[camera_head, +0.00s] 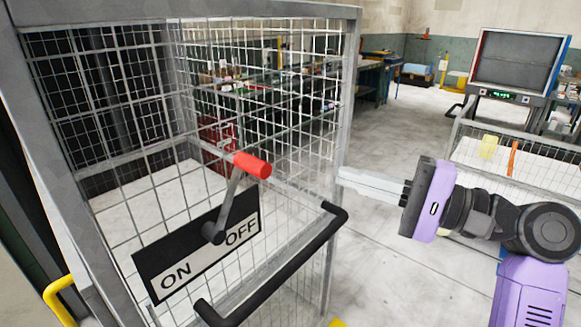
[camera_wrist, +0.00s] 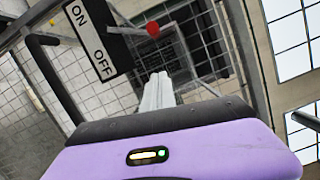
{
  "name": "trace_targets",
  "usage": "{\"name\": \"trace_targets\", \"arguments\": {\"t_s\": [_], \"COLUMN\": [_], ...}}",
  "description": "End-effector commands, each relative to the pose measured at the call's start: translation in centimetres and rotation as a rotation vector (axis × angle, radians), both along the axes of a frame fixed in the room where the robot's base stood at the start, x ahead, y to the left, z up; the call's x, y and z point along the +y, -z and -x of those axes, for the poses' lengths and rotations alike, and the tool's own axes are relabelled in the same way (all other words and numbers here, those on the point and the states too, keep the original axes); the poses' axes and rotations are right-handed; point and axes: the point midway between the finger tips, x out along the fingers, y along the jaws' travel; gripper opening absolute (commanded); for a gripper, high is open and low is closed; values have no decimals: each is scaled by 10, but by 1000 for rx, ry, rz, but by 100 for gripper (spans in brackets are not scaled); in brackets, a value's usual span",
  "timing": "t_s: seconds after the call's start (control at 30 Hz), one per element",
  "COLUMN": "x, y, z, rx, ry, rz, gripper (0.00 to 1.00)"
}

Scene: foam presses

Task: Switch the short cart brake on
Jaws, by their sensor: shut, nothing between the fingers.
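The brake lever is a grey arm with a red handle (camera_head: 252,164), mounted on a plate (camera_head: 200,247) marked ON at left and OFF at right. The lever tilts up and right, toward the OFF side. The plate is on the mesh cart (camera_head: 352,80). In the wrist view, the red handle (camera_wrist: 152,29) is near the plate (camera_wrist: 97,42), ahead of the fingertips. My gripper (camera_head: 342,178) is shut and empty, to the right of the red handle and apart from it. My gripper's pale fingers also show in the wrist view (camera_wrist: 158,78).
A black push handle (camera_head: 275,270) runs across the cart's front below the plate. A yellow bar (camera_head: 58,298) is at lower left. Another mesh cart (camera_head: 480,165) with white contents stands at right, before a machine with a screen (camera_head: 515,60). Open floor lies between the carts.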

Motion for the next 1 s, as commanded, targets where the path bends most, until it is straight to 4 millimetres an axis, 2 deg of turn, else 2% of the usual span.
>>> {"name": "trace_targets", "arguments": {"t_s": [0.17,0.63,0.8,1.0], "x": [14,95,107,115], "y": [-2,-7,-12,-13], "z": [-6,-42,-20,-10], "rx": [0,0,-1,-1], "ry": [-2,-2,0,0], "rz": [1,1,2,0], "gripper": [0,0,0,0]}}
